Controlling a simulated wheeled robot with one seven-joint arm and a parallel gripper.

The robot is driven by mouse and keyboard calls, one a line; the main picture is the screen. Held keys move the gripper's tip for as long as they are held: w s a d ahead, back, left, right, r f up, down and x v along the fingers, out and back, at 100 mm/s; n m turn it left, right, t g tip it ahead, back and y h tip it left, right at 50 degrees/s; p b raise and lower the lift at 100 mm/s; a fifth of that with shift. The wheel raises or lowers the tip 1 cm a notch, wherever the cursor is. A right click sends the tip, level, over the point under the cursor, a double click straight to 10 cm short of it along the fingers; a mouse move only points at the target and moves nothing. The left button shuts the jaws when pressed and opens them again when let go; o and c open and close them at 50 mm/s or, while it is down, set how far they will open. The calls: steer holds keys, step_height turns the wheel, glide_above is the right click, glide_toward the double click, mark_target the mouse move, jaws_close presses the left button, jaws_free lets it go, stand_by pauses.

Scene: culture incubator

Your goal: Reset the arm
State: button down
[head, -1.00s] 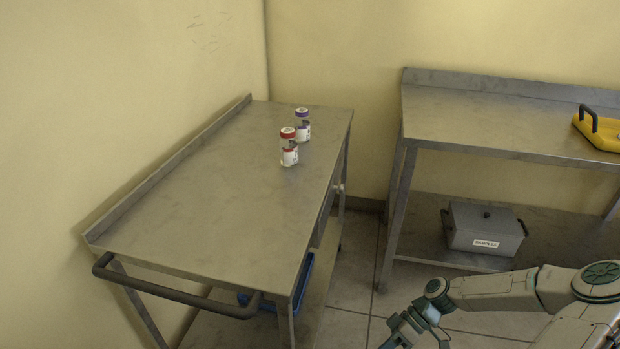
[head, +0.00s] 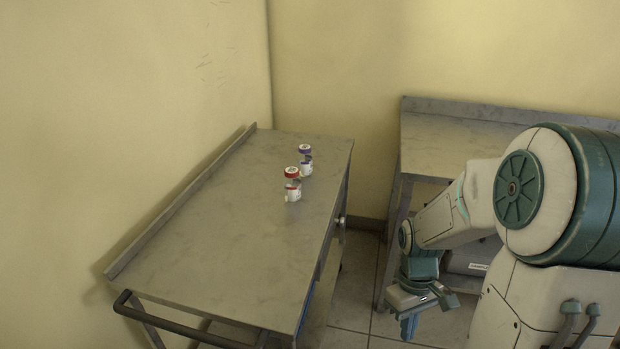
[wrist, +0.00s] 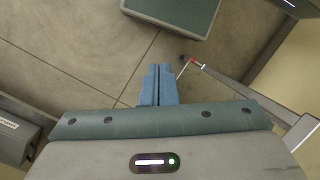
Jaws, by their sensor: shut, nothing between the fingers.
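My gripper (head: 409,327) hangs to the right of the metal cart (head: 215,250), over the floor, pointing down. In the wrist view its blue fingers (wrist: 158,85) are together with nothing between them. My arm is folded at the right of the head view and hides much of what lies behind it.
A red-capped jar (head: 292,184) and a purple-capped jar (head: 305,160) stand on the cart's far right part. A second metal table (head: 440,139) stands at the back right, mostly hidden. A grey labelled box (head: 468,261) sits on its lower shelf. Tiled floor (head: 350,290) separates cart and table.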

steer(key=s+a+r+m+t+p, duration=0.2)
steer(key=r+t+p, duration=0.1)
steer(key=r, duration=0.7)
steer(key=s+a+r+m+t+p, duration=0.3)
steer(key=r, duration=0.8)
steer(key=shift+s+p, duration=0.2)
steer(key=shift+p, duration=0.15)
